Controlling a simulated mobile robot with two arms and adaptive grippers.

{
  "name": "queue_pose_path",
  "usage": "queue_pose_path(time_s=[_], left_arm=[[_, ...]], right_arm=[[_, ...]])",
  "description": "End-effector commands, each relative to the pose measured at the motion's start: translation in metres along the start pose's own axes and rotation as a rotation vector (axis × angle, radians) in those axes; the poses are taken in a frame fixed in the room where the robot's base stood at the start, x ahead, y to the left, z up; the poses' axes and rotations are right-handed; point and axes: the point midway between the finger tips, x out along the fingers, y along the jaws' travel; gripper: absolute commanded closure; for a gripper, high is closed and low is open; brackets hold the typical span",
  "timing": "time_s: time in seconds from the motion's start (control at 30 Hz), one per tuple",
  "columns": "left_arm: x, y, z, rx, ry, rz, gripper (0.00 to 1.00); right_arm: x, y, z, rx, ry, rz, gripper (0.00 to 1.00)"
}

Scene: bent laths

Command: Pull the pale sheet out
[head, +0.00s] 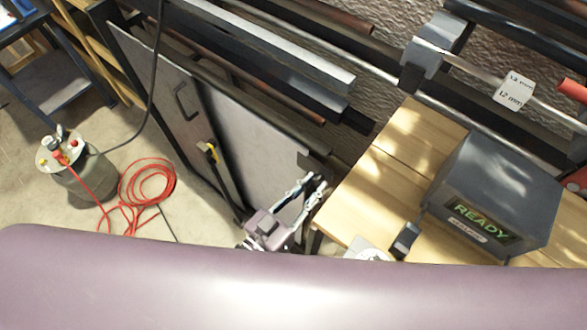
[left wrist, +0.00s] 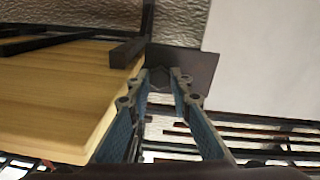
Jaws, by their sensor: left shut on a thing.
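The pale sheet (head: 258,150) stands on edge in the rack in the head view, its near end beside the wooden bench. A dark plate (head: 316,166) sits at its upper near corner. In the left wrist view the pale sheet (left wrist: 258,62) is at the upper right, with the dark plate (left wrist: 198,68) at its edge. My left gripper (head: 318,184) is at this corner, its fingers (left wrist: 161,76) closed in on the dark plate. The fingertips partly hide the contact. My right gripper is not in view.
Another grey panel with a black handle (head: 184,101) stands left of the sheet. A wooden bench (head: 345,205) with a dark READY box (head: 495,190) is close on the right. A canister (head: 85,185) and red hose (head: 148,183) lie on the floor at left.

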Motion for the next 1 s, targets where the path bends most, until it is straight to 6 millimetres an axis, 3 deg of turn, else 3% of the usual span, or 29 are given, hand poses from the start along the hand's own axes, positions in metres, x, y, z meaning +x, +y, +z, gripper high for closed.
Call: queue_pose_path(time_s=[0.3,0.33,0.5,0.8,1.0], left_arm=[[0.0,0.003,0.002,0.003,-0.003,0.001,1.0],[0.0,0.003,0.002,0.003,-0.003,0.001,0.8],[0.0,0.003,0.001,0.003,-0.002,0.0,0.63],[-0.002,0.002,0.001,0.002,-0.001,-0.001,0.63],[-0.03,0.003,0.002,0.002,-0.005,0.0,0.63]], right_arm=[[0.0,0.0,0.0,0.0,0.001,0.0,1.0],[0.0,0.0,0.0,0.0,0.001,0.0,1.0],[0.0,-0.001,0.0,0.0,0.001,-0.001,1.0],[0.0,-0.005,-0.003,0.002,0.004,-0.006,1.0],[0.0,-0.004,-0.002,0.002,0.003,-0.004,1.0]])
